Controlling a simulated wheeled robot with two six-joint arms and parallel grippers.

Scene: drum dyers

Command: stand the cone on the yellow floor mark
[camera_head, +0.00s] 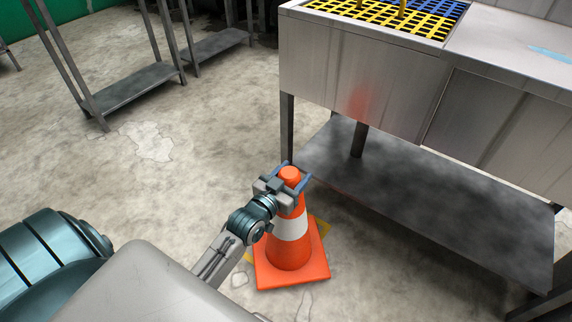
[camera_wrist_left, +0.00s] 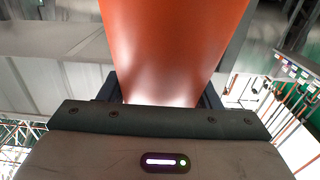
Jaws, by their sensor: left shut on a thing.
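The orange cone (camera_head: 290,252) with a white band stands upright, its square base low near the floor. My left gripper (camera_head: 290,174) is shut on the cone near its top, with a finger on each side. In the left wrist view the orange cone (camera_wrist_left: 172,45) fills the upper middle between the fingers. I cannot tell whether the base touches the floor. My right gripper is not in view.
A metal table (camera_head: 360,85) with a low shelf (camera_head: 440,205) stands just right of the cone, its near leg (camera_head: 287,128) close behind the gripper. Yellow and blue grids (camera_head: 385,14) lie on top. A metal rack (camera_head: 135,88) stands at the back left. The floor between is clear.

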